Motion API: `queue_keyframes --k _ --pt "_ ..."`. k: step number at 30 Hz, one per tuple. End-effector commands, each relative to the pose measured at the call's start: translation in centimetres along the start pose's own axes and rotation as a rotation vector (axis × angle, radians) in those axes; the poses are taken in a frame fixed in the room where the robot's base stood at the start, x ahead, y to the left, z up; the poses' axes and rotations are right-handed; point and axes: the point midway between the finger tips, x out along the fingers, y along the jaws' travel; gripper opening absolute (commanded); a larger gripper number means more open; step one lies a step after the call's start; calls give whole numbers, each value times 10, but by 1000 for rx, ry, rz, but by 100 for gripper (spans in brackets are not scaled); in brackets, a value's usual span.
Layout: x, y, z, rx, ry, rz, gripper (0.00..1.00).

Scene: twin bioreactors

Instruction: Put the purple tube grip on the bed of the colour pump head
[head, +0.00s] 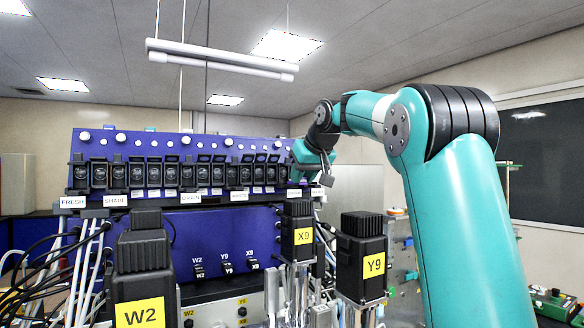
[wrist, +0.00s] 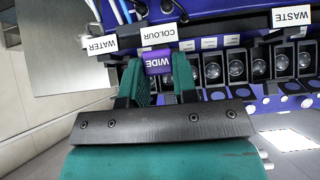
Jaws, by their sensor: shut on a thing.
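My gripper (wrist: 160,80) is shut on the purple tube grip (wrist: 158,61), a small block marked WIDE, held between the fingertips in the wrist view. The COLOUR sign (wrist: 158,34) sits just beyond the grip, close to it in the picture. The colour pump head and its bed are mostly hidden behind the grip and fingers. I cannot tell whether the grip touches the bed. In the head view my gripper is at the right end of the blue pump rack (head: 190,142), small and partly hidden by my arm.
In the wrist view the WATER sign (wrist: 102,45) is left of COLOUR; a row of black pump heads (wrist: 233,68) runs right towards the WASTE sign (wrist: 291,16). In the head view, black motor units W2 (head: 140,265), X9 (head: 297,232) and Y9 (head: 362,255) stand in front.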

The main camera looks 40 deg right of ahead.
Motion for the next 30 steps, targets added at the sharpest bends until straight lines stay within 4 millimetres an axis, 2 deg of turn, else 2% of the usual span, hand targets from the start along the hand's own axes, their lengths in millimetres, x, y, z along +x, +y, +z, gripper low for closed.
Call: queue_keyframes --k 1,8,13,14,28,29,30 --pt "3 0 -8 0 -2 -2 4" --pt "20 0 -24 -1 0 -1 4" --pt "40 0 -45 1 -2 -1 4" --pt "38 1 -45 1 0 0 0" --pt "45 1 -36 1 1 1 0" --pt "44 1 -37 1 1 1 34" --pt "44 1 -37 1 1 1 43"
